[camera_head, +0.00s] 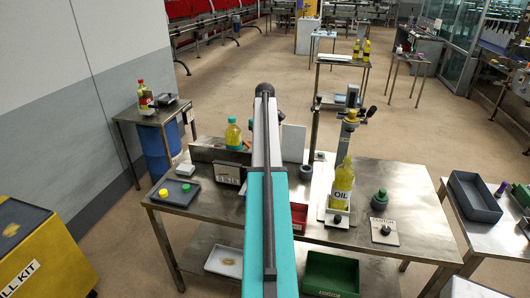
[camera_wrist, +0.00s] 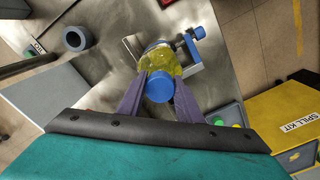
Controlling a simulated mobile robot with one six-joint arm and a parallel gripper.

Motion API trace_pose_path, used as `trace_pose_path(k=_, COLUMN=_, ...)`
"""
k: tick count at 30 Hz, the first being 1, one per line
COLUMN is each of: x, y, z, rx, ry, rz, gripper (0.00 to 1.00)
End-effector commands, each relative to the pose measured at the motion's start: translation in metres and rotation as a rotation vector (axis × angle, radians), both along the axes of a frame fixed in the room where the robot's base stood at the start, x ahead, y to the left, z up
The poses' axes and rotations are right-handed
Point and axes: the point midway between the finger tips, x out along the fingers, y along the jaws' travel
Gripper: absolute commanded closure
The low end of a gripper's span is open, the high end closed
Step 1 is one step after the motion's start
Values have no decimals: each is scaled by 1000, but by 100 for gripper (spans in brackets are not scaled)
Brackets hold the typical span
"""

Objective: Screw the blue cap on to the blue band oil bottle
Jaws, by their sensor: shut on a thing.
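In the wrist view my gripper (camera_wrist: 159,80) is shut on the blue cap (camera_wrist: 159,87), one finger on each side of it. A clear bottle of yellow oil (camera_wrist: 162,60) shows right behind the cap, in line with it. I cannot tell whether the cap is seated on the neck, or how far. The bottle's band is not clearly visible. In the head view my own arm hides the gripper, the cap and this bottle.
A bottle labelled OIL (camera_head: 341,188) stands in a fixture right of my arm. A grey tray (camera_head: 202,200) with yellow and green caps lies left. Another oil bottle (camera_head: 233,136) stands at the back left.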

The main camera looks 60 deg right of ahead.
Motion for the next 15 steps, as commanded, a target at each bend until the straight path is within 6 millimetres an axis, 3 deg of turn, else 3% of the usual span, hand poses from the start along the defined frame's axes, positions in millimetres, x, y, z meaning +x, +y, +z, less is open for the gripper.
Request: trace_pose_path(k=15, x=0, y=0, z=0, rx=0, ry=0, rz=-150, gripper=83)
